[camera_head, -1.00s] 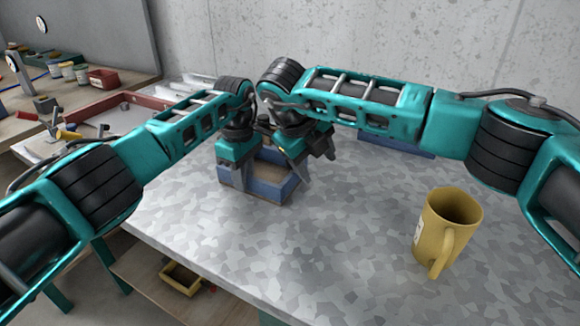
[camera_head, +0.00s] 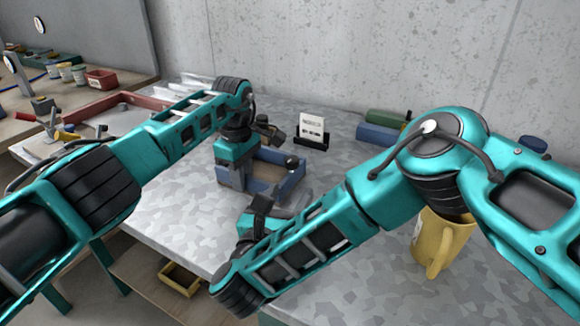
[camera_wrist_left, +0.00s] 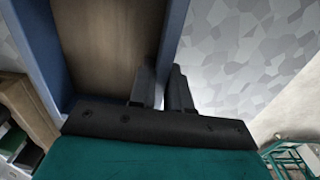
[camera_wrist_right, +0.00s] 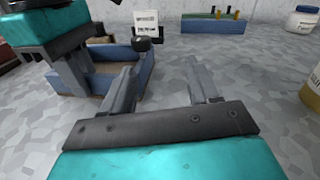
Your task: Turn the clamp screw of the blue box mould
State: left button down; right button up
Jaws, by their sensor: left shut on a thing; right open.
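The blue box mould (camera_head: 262,192) stands on the table, an open box with blue walls and a brown floor. A dark round knob (camera_head: 292,161), which looks like the clamp screw, sits at its right wall; it also shows in the right wrist view (camera_wrist_right: 142,45). My left gripper (camera_head: 238,180) is shut on the mould's wall; the left wrist view shows its fingers (camera_wrist_left: 163,78) close together on the blue wall. My right gripper (camera_head: 283,212) is open and empty, in front of the mould. Its spread fingers (camera_wrist_right: 160,75) point towards the mould's side, apart from it.
A white card in a black stand (camera_head: 312,131) stands behind the mould. A yellow mug (camera_head: 441,245) stands at right, partly behind my right arm. A red-edged tray (camera_head: 92,112) is at left.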

aim_at(290, 167)
jog(key=shift+s+a+f+t+y, duration=0.1)
jog(key=shift+s+a+t+y, duration=0.2)
jog(key=shift+s+a+y, duration=0.6)
jog(key=shift+w+a, duration=0.2)
jog(key=x, duration=1.1)
jog(key=shift+w+d, duration=0.1)
jog(key=shift+w, duration=0.2)
jog(key=c, duration=1)
jog(key=shift+m, duration=0.3)
jog(key=shift+c, duration=0.2)
